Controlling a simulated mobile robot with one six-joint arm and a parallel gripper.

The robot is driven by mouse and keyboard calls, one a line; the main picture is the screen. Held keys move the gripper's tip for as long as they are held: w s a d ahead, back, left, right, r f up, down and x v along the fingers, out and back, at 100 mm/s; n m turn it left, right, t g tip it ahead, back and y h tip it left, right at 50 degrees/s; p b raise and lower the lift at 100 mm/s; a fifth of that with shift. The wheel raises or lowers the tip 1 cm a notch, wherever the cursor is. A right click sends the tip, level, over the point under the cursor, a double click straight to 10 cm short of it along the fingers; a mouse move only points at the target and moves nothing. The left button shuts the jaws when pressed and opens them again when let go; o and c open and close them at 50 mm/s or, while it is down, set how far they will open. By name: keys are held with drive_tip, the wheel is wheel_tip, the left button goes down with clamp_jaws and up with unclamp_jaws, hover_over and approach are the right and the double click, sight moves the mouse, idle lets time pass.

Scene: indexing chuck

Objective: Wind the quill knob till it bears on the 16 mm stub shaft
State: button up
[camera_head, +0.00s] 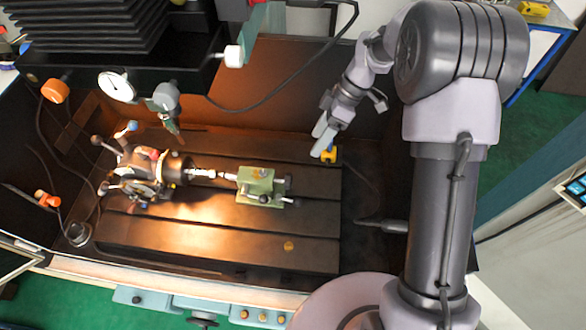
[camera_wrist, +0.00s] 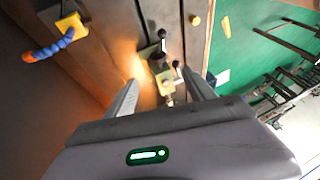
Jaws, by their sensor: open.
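The green tailstock (camera_head: 256,184) stands on the slotted table, with dark knobs and levers on its right side and front. In the wrist view two black ball ends (camera_wrist: 161,33) show on its levers; I cannot tell which part is the quill knob. The stub shaft (camera_head: 207,174) lies level between the indexing chuck (camera_head: 140,172) and the tailstock; the gap at its right end is too small to judge. My gripper (camera_head: 320,140) is open and empty, above and to the right of the tailstock in the head view. In the wrist view the tailstock shows between my fingers (camera_wrist: 160,77).
A blue hose with an orange nozzle (camera_wrist: 42,54) rises from a yellow block (camera_wrist: 72,25) near my gripper. The dark machine head with a dial gauge (camera_head: 116,86) hangs above the chuck. The table's front right (camera_head: 255,240) is mostly clear.

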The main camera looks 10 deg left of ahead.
sight(288, 181)
drive_tip(key=x, duration=0.6)
drive_tip(key=b+x, duration=0.1)
drive_tip(key=x, duration=0.4)
drive_tip(key=b+x, duration=0.1)
drive_tip(key=x, duration=0.5)
drive_tip(key=shift+w+f, duration=0.2)
drive_tip(key=shift+f, duration=0.15)
drive_tip(key=c, duration=1.4)
drive_tip(key=shift+o, duration=0.2)
drive_tip(key=shift+w, duration=0.1)
drive_tip(key=g+b, duration=0.1)
drive_tip(key=g, duration=0.1)
drive_tip(key=m+g+b, duration=0.1)
drive_tip(key=g+b, duration=0.3)
drive_tip(key=shift+w+f+m+g+y, duration=0.3)
drive_tip(key=shift+f+m+g, duration=0.05)
drive_tip(key=shift+m+g, duration=0.05)
